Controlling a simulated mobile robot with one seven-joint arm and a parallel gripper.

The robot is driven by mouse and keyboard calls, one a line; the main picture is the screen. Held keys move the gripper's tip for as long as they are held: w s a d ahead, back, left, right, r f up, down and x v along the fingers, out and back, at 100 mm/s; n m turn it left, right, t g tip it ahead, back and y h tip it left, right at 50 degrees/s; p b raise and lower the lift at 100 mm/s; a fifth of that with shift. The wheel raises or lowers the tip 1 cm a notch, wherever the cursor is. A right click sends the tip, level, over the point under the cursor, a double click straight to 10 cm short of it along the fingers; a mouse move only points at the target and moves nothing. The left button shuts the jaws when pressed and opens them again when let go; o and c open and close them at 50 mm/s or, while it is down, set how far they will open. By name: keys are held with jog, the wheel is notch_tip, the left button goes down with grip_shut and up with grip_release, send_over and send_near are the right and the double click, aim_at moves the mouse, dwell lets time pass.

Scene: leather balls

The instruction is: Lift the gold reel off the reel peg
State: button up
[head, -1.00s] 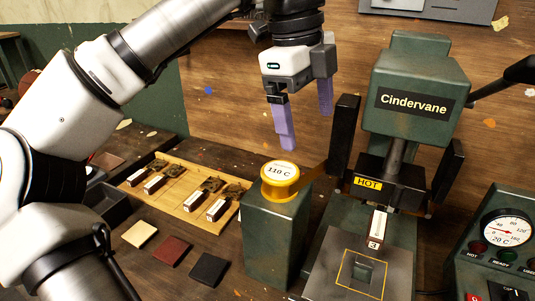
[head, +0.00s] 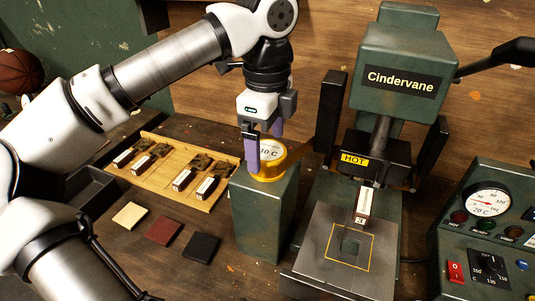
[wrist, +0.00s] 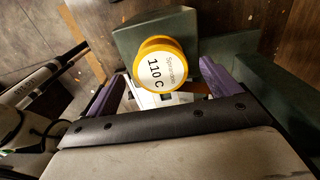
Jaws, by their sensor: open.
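The gold reel (head: 268,163) sits on top of a green block (head: 262,215), with a white label reading 110 C. The reel peg itself is hidden under it. My gripper (head: 264,150) is open and pointing down, with its purple fingers at the reel's height; one finger overlaps the reel's left side in the head view. In the wrist view the reel (wrist: 160,72) shows between and just beyond the two purple fingers (wrist: 158,85). I cannot tell whether either finger touches it.
The green Cindervane press (head: 400,85) stands right of the block, its dark arm plate close by the reel. A wooden tray (head: 165,172) with several stamps lies left. Leather squares (head: 165,231) lie in front. A control box (head: 490,240) stands far right.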

aim_at(268, 150)
jog(key=shift+f+p, duration=0.5)
jog(key=shift+f, duration=1.3)
jog(key=shift+c, duration=0.5)
jog(key=c, duration=0.9)
notch_tip(268, 150, up, 18)
jog(key=shift+b, duration=0.4)
